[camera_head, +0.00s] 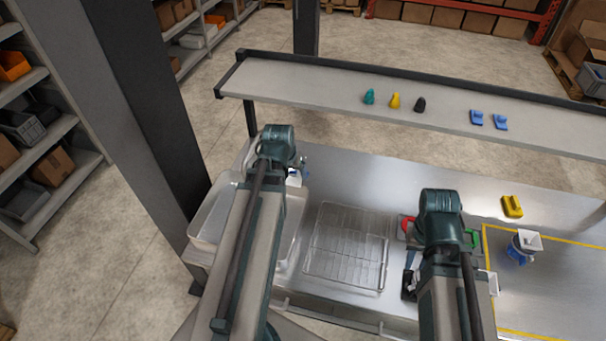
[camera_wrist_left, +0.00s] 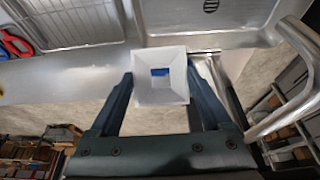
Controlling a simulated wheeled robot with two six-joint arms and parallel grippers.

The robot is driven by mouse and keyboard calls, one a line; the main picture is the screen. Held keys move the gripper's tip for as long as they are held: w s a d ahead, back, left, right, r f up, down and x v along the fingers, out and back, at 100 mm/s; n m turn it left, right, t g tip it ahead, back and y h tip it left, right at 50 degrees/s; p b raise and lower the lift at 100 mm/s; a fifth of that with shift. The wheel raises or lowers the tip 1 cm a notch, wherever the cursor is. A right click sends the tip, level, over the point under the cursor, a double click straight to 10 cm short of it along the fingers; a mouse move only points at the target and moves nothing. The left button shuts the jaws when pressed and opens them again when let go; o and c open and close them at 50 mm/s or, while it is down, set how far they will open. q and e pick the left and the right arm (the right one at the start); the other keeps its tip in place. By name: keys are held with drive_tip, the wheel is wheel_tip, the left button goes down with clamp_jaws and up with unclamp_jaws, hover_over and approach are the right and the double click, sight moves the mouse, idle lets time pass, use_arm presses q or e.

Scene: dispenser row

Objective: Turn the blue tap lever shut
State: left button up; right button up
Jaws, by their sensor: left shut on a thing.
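My left gripper (camera_wrist_left: 160,85) is shut on a white square piece (camera_wrist_left: 145,82) with a blue centre, seen end-on between its fingers in the left wrist view. In the head view, a small white and blue bit shows beside the left gripper (camera_head: 292,168), behind the sink basin. I cannot tell whether this blue part is the tap lever, or how any lever is turned. A similar white square-topped piece with a blue body (camera_head: 524,244) stands at the right of the counter. My right gripper (camera_head: 412,272) is over the counter, its fingers mostly hidden by its own arm.
A sink basin (camera_head: 204,231) is at the left, with a wire rack (camera_head: 346,245) beside it. A bent metal pipe (camera_wrist_left: 288,110) is close right in the wrist view. Red (camera_head: 407,226) and green items flank my right arm. A yellow item (camera_head: 512,206) and a shelf (camera_head: 330,88) lie beyond.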

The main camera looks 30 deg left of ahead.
sight(294, 173)
use_arm(q)
drive_tip(key=shift+s+m+h, duration=0.3)
drive_tip(key=shift+m, duration=0.6)
drive_tip(key=shift+b+x, duration=0.75)
drive_tip(key=w+f+b, duration=0.7)
drive_tip(key=shift+a+f+b, duration=0.2)
drive_tip(key=shift+f+b, duration=0.15)
drive_tip(key=shift+f, duration=0.05)
drive_tip(key=shift+w, duration=0.15)
